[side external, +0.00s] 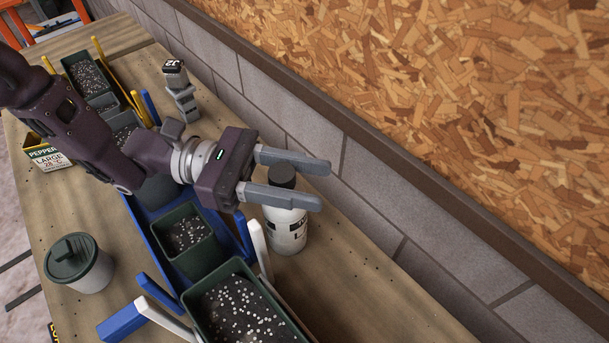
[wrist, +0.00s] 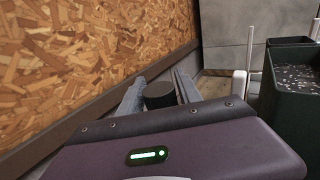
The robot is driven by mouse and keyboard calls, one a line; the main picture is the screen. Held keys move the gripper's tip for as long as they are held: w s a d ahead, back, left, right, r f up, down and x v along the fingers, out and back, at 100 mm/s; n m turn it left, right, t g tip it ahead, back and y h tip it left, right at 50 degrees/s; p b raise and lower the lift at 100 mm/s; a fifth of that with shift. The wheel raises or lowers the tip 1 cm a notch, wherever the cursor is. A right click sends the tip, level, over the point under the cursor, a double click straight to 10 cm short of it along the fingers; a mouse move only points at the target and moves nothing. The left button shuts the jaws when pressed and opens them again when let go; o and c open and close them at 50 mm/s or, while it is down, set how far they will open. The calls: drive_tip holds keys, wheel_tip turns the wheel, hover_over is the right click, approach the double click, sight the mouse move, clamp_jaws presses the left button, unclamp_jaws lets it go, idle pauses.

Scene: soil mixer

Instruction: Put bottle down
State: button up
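The white bottle (side external: 287,232) with a black cap (side external: 282,177) is upright at the right side of the bench in the side view, near the block wall. My gripper (side external: 324,186) is shut on it, with one finger on each side just below the cap. The near finger hides part of the bottle's upper body. In the wrist view the cap (wrist: 160,95) shows between my two fingers (wrist: 160,75). The bottle's base is at or very near the bench top; I cannot tell if it touches.
Dark green pots of speckled soil (side external: 184,236) and a larger green tray (side external: 243,308) stand left of and below the bottle. White and blue rack posts (side external: 260,250) rise close beside it. A lidded tub (side external: 77,263) is at left. The bench (side external: 370,290) at lower right is clear.

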drive_tip(key=shift+o, duration=0.7)
drive_tip(key=shift+w+a+r, duration=0.1)
drive_tip(key=shift+a, duration=0.15)
drive_tip(key=w+a, duration=0.1)
drive_tip(key=a, duration=1)
drive_tip(key=shift+w+a, duration=0.2)
drive_tip(key=shift+w, duration=0.15)
drive_tip(key=shift+r, duration=0.1)
